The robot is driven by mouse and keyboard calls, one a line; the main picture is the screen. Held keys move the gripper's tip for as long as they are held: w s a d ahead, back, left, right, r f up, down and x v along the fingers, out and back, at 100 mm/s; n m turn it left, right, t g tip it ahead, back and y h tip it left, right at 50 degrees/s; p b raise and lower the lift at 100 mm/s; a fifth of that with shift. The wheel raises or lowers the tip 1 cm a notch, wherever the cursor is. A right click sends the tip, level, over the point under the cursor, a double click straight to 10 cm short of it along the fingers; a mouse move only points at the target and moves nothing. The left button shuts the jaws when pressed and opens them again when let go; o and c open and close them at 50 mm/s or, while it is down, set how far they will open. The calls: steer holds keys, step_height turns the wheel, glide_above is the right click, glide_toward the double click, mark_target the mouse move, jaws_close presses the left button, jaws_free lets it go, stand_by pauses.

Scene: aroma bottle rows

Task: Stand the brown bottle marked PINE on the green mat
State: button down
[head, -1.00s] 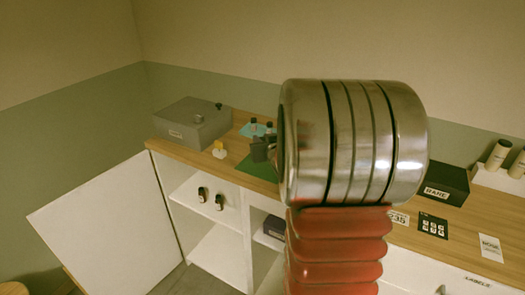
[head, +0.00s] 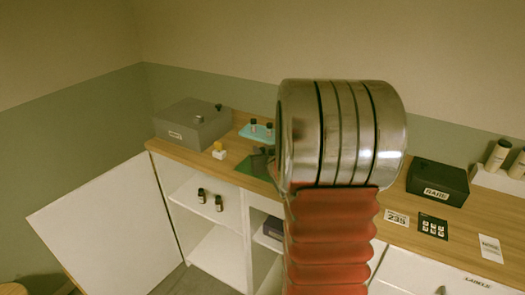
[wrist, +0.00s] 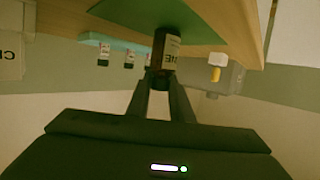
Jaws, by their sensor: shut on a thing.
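In the wrist view, which is upside down, my gripper (wrist: 158,92) is shut on the brown bottle (wrist: 161,54). Its white label is turned sideways and partly readable, ending in "NE". The bottle is about upright, with its base toward the green mat (wrist: 190,14). I cannot tell whether the base touches the mat. In the head view the green mat (head: 246,168) lies on the wooden counter, partly hidden by my arm. The dark fingers of my gripper (head: 264,163) show over the mat there, and the held bottle is hidden.
A teal tray (head: 247,133) with small bottles stands behind the mat. A white block with a yellow top (head: 219,151) and a grey box (head: 183,129) are to the left. Two bottles (head: 210,201) stand on the shelf below. A black RARE box (head: 420,182) is to the right.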

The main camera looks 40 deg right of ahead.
steer(key=c, duration=1.6)
jaws_free()
steer(key=shift+v, duration=6)
steer(key=s+a+n+g+y, duration=0.1)
steer(key=s+a, duration=0.3)
steer(key=a, duration=0.6)
steer(key=s+a+r+n+g+y, duration=0.1)
steer(key=s+a+n+g+y, duration=0.1)
steer(key=a, duration=0.9)
steer(key=s+a+r+n+g+y, duration=0.1)
steer(key=s+a+n+g+y, duration=0.1)
steer(key=s+a, duration=0.6)
steer(key=shift+s+a+g+y, duration=0.2)
steer(key=shift+a+g+y, duration=0.4)
steer(key=shift+a+g, duration=0.95)
